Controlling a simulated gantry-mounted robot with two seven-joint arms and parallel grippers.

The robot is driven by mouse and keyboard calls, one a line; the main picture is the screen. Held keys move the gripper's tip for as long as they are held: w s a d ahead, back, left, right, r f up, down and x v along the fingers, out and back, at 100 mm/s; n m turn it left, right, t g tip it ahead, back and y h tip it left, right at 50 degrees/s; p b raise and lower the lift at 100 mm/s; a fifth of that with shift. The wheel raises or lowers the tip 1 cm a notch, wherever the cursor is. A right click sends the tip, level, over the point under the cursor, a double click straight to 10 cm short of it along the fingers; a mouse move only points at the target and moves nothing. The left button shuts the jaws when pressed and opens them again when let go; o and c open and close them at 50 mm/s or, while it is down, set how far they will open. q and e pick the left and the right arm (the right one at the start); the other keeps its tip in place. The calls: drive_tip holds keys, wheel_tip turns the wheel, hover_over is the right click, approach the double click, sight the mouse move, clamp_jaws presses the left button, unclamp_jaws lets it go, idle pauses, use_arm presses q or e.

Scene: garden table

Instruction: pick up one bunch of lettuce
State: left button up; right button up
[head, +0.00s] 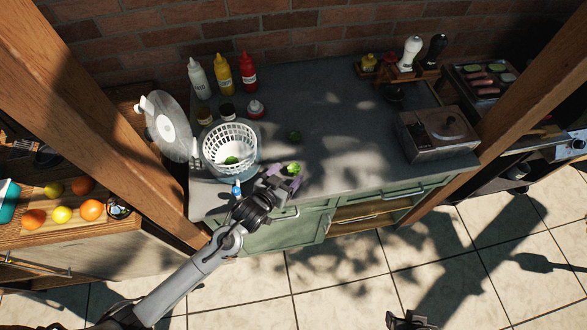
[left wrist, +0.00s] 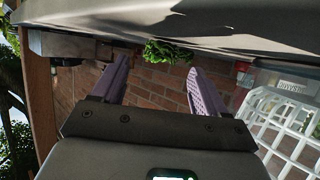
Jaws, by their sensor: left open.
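A small bunch of green lettuce (head: 293,168) is near the counter's front edge in the head view. My left gripper (head: 284,177) is right beside it, with its purple fingers open. In the left wrist view the lettuce (left wrist: 167,52) shows between and just beyond the open fingertips (left wrist: 160,66); I cannot tell whether they touch it. More green (head: 231,160) shows inside the white basket (head: 229,138). A dark part at the bottom edge, probably my right gripper (head: 410,321), is cut off.
The basket stands close left of my left gripper, with a round white lid (head: 170,128) leaning beside it. Sauce bottles (head: 224,74) stand behind. The grey counter (head: 345,125) is clear to the right, up to a metal box (head: 440,133).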

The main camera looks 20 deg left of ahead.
sight(292, 169)
use_arm(q)
drive_tip(key=shift+x, duration=1.8)
drive_tip(key=shift+c, duration=0.3)
drive_tip(key=c, duration=1.1)
